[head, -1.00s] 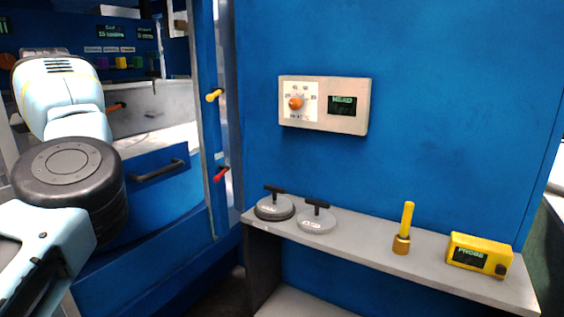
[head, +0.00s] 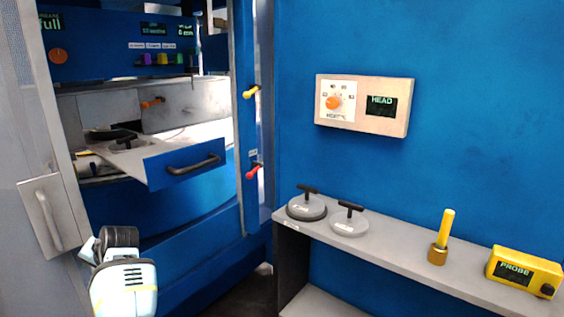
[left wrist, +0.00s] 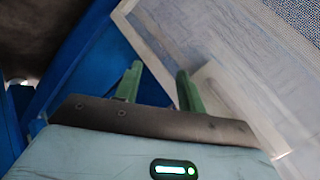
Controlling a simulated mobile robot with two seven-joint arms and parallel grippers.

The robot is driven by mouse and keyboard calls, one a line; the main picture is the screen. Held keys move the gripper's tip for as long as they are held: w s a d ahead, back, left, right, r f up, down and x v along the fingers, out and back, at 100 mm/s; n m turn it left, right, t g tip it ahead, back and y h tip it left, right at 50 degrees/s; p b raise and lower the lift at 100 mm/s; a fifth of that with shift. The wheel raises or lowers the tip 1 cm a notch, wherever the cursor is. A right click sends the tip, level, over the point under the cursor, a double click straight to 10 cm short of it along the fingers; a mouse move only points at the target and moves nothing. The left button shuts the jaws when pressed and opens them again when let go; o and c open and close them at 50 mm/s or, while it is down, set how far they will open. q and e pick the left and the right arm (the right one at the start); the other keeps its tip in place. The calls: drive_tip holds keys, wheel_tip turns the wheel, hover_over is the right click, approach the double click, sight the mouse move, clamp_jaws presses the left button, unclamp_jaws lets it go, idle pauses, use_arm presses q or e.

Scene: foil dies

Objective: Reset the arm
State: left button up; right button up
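My left arm (head: 124,287) shows at the lower left of the head view, below the open blue drawer. In the left wrist view my left gripper (left wrist: 158,72) has its two green fingers apart, with nothing seen between them. Beyond the fingers are a pale framed panel (left wrist: 195,50) and a blue surface (left wrist: 85,60). My right arm and gripper are not in view.
A blue-fronted drawer (head: 160,176) stands open, with a dark-handled disc (head: 122,143) in it. A grey shelf (head: 395,252) bears two handled discs (head: 306,207), a yellow-handled tool (head: 443,235) and a yellow probe box (head: 523,270). A control panel (head: 362,104) hangs above.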

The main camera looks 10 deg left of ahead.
use_arm(q)
drive_tip(key=s+d+f+m+t+h, duration=0.2)
drive_tip(key=s+d+f+m+t, duration=0.15)
drive_tip(key=d+f, duration=0.55)
drive_tip(key=s+d+f+m+t+h, duration=0.15)
drive_tip(key=s+d+f+t, duration=0.35)
drive_tip(key=f, duration=0.5)
drive_tip(key=s+d+f+h, duration=0.3)
drive_tip(key=s+d+h, duration=0.1)
drive_tip(key=s+d, duration=0.6)
drive_tip(key=s+d+f+g+h, duration=0.1)
drive_tip(key=s+d+f+h, duration=0.2)
drive_tip(key=s+d, duration=0.8)
drive_tip(key=shift+d+f+n+h, duration=0.35)
drive_tip(key=shift+d+f, duration=0.45)
drive_tip(key=shift+d, duration=0.4)
